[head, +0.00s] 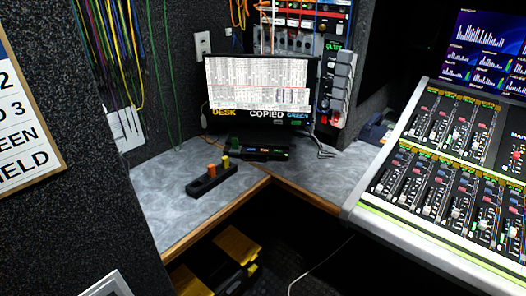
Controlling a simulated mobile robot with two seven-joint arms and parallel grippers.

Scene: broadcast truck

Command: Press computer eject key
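A monitor (259,82) showing a spreadsheet-like page stands at the back corner of the grey desk (160,203). The labels "DESK", "COPIED" and "GREEN" show along its lower edge. A low black device (262,154) with small green lights lies in front of the monitor; it may be the computer or its keyboard, but I cannot tell. No single eject key can be made out at this size. Neither of my grippers is in view.
A black block with orange and yellow knobs (212,180) sits on the desk's left part. A large mixing console (447,172) fills the right side. Cables (107,45) hang at upper left. Yellow items (237,246) are under the desk. The floor between desk and console is dark.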

